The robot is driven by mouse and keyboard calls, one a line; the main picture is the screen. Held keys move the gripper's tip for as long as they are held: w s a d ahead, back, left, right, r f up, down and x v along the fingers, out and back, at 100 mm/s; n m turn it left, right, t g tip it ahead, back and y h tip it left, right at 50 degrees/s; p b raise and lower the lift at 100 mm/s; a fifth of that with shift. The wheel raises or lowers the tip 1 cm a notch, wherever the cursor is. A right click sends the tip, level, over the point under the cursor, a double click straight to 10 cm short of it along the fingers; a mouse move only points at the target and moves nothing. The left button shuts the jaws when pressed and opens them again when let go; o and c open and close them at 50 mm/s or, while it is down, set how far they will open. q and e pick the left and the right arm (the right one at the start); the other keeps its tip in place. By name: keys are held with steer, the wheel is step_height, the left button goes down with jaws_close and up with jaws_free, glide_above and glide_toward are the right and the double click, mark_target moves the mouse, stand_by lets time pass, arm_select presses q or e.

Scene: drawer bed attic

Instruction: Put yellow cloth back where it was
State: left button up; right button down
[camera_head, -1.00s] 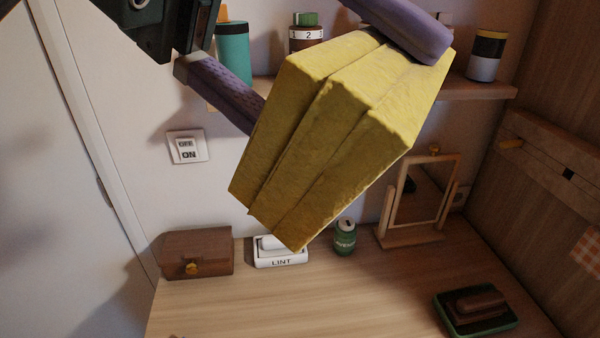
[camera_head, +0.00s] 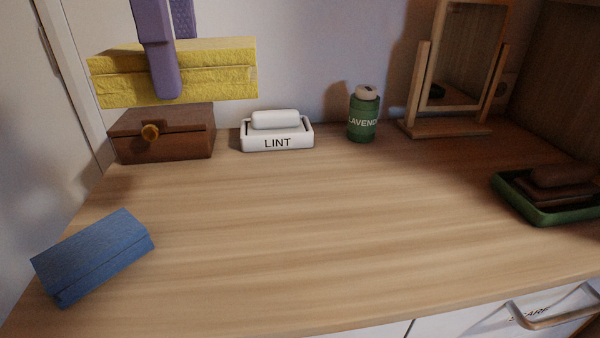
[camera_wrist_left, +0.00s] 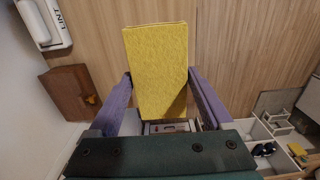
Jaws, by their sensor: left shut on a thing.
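The yellow cloth (camera_head: 215,72) is a thick folded block, held roughly level at the upper left of the head view, just above the brown box as seen there. My left gripper (camera_head: 170,80) has purple fingers and is shut on it, one finger across its near face. In the left wrist view the yellow cloth (camera_wrist_left: 158,65) stands between the two purple fingers (camera_wrist_left: 158,88), over the wooden top. A folded blue cloth (camera_head: 95,255) lies on the desk at the front left. My right gripper is not in view.
A brown box (camera_head: 180,140) with a knob, a white LINT tray (camera_head: 277,142), a green lavender jar (camera_head: 363,115) and a mirror (camera_head: 460,60) line the back. A green tray (camera_head: 545,210) is at the right. The desk's middle is clear. A drawer front (camera_head: 480,325) shows below.

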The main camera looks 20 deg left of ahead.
mark_target(220, 253)
arm_select(q)
steer(key=shift+a+f, duration=0.25)
steer(key=shift+f, duration=0.35)
step_height(220, 253, down, 19)
steer(key=shift+f+b, duration=0.1)
steer(key=shift+b, duration=1)
steer(key=o, duration=1)
step_height(220, 253, up, 12)
steer(key=shift+r+p, duration=0.1)
steer(key=shift+p, duration=0.45)
